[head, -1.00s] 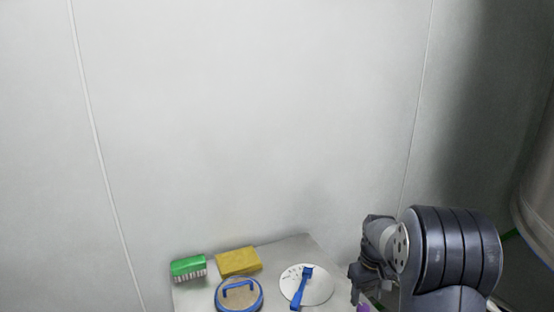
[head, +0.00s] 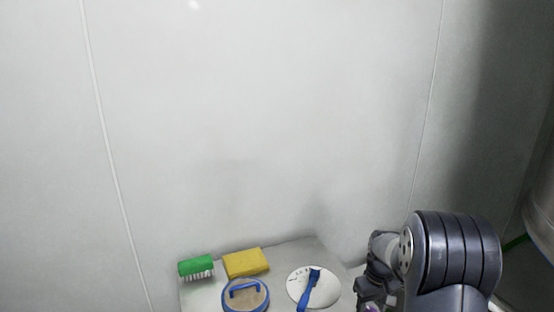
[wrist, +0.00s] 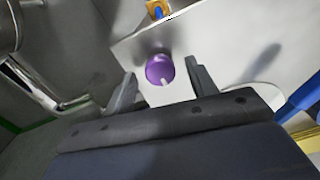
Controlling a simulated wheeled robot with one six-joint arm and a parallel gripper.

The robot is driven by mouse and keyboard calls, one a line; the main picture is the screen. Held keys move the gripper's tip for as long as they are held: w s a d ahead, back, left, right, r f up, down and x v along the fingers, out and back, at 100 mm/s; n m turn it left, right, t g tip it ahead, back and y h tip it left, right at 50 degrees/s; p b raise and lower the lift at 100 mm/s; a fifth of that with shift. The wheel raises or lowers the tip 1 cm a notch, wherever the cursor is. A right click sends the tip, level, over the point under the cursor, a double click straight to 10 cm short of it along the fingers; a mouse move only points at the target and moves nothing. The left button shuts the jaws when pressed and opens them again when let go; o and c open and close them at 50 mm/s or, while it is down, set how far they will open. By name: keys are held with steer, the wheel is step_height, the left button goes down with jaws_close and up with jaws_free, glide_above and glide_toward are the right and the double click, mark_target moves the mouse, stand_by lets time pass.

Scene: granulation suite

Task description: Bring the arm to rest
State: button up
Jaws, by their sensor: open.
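My gripper (wrist: 162,84) is open in the wrist view, its two fingers spread apart. A purple rounded thing with a pale tip (wrist: 160,69) shows in the gap between the fingers; I cannot tell how far beyond them it is, and nothing is gripped. In the head view my arm is folded at the lower right, by the right side of the table (head: 207,297). The fingertips are not clear there, and only a bit of purple shows at the bottom edge.
On the table are a green brush (head: 196,266), a yellow block (head: 246,262), a round blue-rimmed piece with a handle (head: 258,300) and a white disc (head: 297,284) with a blue tool (head: 312,286) on it. A pale wall stands behind. Shiny metal pipes (wrist: 30,80) are left in the wrist view.

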step_height(320, 180, up, 10)
steer(key=r, duration=0.1)
step_height(320, 180, down, 11)
steer(key=shift+r, duration=0.1)
steer(key=shift+f, duration=0.45)
steer(key=m, duration=0.4)
steer(key=shift+r, duration=0.1)
steer(key=m, duration=0.9)
steer(key=shift+m, duration=0.4)
steer(key=m, duration=0.4)
steer(key=shift+r, duration=1.15)
